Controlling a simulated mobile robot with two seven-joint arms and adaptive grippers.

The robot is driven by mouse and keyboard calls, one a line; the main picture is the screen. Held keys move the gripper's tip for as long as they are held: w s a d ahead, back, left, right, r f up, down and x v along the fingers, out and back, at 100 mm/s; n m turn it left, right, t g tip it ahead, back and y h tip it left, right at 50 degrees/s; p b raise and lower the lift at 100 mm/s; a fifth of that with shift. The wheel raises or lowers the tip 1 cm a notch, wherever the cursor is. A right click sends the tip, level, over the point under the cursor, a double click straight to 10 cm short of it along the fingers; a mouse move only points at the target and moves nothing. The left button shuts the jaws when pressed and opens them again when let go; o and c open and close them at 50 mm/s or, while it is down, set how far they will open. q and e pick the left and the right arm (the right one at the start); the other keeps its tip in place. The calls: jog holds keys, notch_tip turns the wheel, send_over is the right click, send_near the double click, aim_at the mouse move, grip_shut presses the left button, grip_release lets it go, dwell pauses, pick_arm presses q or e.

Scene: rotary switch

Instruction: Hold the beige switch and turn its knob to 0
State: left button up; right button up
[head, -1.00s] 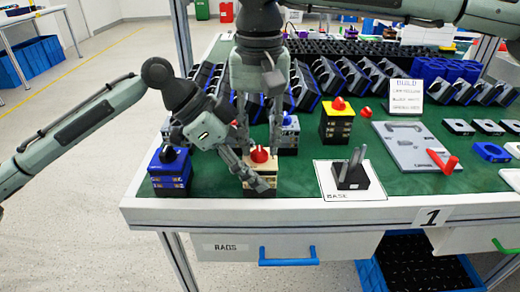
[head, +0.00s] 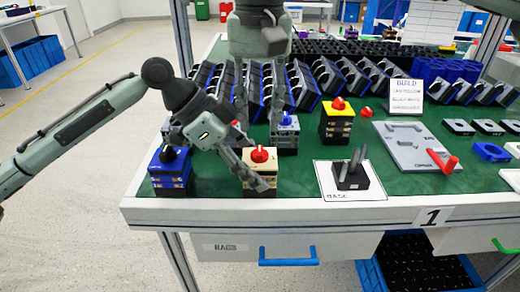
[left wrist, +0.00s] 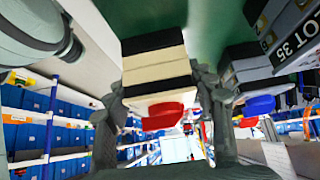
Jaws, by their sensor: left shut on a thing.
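The beige switch (head: 262,167) stands near the front edge of the green table, with its red knob (head: 259,154) on top. My left gripper (head: 250,172) is shut on its sides. In the left wrist view the beige body (left wrist: 155,68) sits between my left fingers (left wrist: 160,105), the red knob (left wrist: 165,112) towards the camera. My right gripper (head: 257,118) hangs above and behind the switch, clear of the knob, its fingers apart and empty. The knob's dial marks are too small to read, so I cannot tell its setting.
A blue switch (head: 169,172) stands left of the beige one. A grey switch with a blue knob (head: 286,133) and a yellow switch (head: 337,121) stand behind to the right. A black base part (head: 350,176) lies on the white sheet to the right.

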pick_arm(q)
jog(key=o, duration=1.3)
jog(key=shift+c, duration=0.2)
jog(key=v, duration=1.2)
